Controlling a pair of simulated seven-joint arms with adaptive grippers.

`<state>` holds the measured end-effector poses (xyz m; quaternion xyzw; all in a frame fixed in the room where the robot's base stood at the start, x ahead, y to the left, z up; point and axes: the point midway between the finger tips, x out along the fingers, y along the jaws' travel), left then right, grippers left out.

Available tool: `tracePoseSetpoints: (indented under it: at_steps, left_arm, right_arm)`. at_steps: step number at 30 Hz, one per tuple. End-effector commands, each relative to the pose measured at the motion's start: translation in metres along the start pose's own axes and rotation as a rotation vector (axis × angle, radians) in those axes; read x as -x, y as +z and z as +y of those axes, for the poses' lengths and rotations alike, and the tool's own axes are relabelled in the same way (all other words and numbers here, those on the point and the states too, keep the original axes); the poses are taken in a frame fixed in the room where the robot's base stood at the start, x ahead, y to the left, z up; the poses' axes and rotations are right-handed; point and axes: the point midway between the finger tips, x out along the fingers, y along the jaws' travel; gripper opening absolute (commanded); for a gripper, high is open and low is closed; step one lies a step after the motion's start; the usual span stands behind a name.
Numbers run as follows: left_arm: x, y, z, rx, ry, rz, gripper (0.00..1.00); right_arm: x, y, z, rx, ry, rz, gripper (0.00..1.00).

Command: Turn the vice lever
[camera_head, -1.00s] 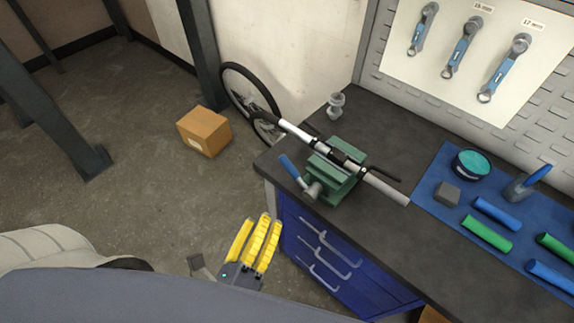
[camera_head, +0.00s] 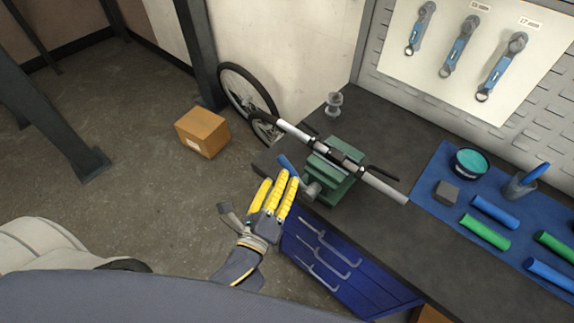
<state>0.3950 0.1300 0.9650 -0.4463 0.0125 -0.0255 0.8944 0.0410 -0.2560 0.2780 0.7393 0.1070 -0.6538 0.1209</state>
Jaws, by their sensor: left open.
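The green vice (camera_head: 331,172) stands on the front left corner of the dark workbench (camera_head: 400,150), with a bar clamped across its jaws. Its lever has a blue handle (camera_head: 286,164) that slants up and left from the front of the vice. My left gripper (camera_head: 276,187), with yellow fingers, is open and just below the blue handle, overlapping its lower part in the picture. I cannot tell whether the fingers touch the lever. My right gripper is not in view.
A blue drawer cabinet (camera_head: 330,257) with grey handles is under the bench. A blue mat (camera_head: 444,170) with rolls and a teal-topped tin lies to the right. Wrenches hang on the back panel. A cardboard box (camera_head: 202,131) and a bicycle wheel (camera_head: 247,88) are at the left.

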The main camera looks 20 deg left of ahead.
Motion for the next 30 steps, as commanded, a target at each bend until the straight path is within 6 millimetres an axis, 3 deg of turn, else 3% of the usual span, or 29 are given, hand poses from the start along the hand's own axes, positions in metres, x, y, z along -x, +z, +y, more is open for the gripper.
tracePoseSetpoints:
  at_steps: [12,30]
  left_arm:
    - [-0.046,0.000,0.000,0.000,0.000,-0.001,0.41]
    - [-0.055,0.000,0.000,-0.001,0.001,0.000,0.40]
  right_arm:
    - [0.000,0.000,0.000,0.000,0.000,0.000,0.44]
    - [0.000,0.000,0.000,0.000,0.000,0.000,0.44]
